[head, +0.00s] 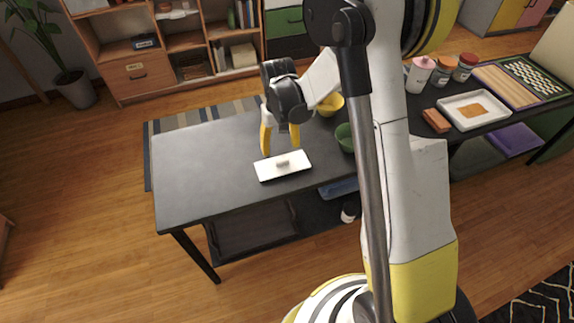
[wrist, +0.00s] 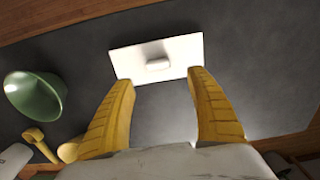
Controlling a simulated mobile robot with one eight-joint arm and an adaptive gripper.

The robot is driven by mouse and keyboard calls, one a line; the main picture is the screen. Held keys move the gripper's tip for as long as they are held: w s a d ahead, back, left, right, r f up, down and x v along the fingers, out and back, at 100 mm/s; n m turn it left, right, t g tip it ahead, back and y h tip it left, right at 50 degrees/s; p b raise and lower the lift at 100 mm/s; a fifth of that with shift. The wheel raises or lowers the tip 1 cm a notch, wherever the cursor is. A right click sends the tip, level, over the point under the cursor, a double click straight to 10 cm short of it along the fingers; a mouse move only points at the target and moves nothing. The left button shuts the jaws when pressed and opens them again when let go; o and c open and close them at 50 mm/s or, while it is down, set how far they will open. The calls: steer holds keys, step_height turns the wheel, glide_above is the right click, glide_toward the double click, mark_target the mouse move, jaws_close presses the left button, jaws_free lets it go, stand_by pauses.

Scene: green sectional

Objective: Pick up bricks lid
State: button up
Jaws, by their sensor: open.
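A flat white rectangular lid (head: 270,171) with a small raised handle in its middle lies on the dark table (head: 195,170), near the table's front edge. It also shows in the wrist view (wrist: 128,62), just beyond my fingertips. My gripper (head: 280,145) has two yellow fingers spread apart with nothing between them. It hangs over the table just behind the lid in the head view. In the wrist view the fingers (wrist: 160,82) point at the lid's near edge, and the handle lies centred between their lines. I cannot tell whether a fingertip touches the lid.
A green bowl (head: 345,138) and a yellow bowl (head: 330,104) stand right of the lid. Farther right are bricks (head: 436,120), a white tray (head: 461,121) and several jars (head: 441,72). The table's left part is clear. My arm hides part of the table.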

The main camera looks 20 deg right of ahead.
mark_target(281, 159)
step_height(281, 159, down, 7)
steer(key=b, duration=0.3)
steer(key=shift+d, duration=0.15)
steer(key=shift+r, duration=0.1)
steer(key=shift+c, duration=0.5)
steer(key=c, duration=1.1)
